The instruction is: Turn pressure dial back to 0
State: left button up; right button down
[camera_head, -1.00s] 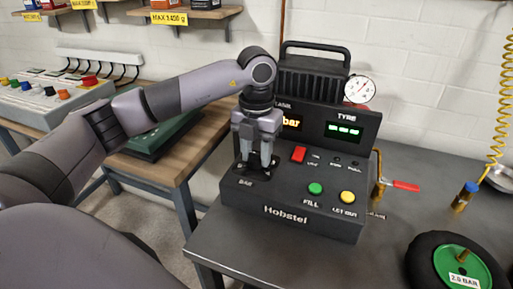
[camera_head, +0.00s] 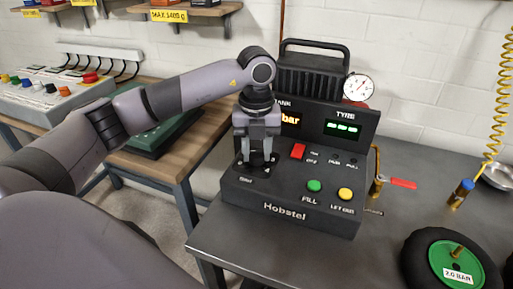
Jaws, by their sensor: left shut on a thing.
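The dark compressor unit (camera_head: 290,221) marked "Hobstel" stands on the grey metal table. My left gripper (camera_head: 257,164) points down over the left part of its panel. It is shut on the black pressure dial (camera_head: 258,171), which is mostly hidden by the fingers, so its setting cannot be read. The TANK display (camera_head: 290,118) shows "bar", its number hidden behind my arm. The TYRE display (camera_head: 343,128) shows green digits too small to read. A round white gauge (camera_head: 357,88) sits at the upper right. My right gripper is not in view.
The panel also has a red switch (camera_head: 298,151), a green FILL button (camera_head: 314,186) and a yellow LET OUT button (camera_head: 345,194). A red-handled valve (camera_head: 402,184) is at its right side. A wheel (camera_head: 458,262) lies at the right front. The table between them is clear.

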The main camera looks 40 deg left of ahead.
aim_at(257, 150)
pick_arm(q)
jog(key=shift+w+r, duration=0.1)
jog(key=shift+r, duration=0.05)
jog(key=o, duration=1)
notch_tip(257, 150, up, 7)
jog(key=shift+r, duration=0.1)
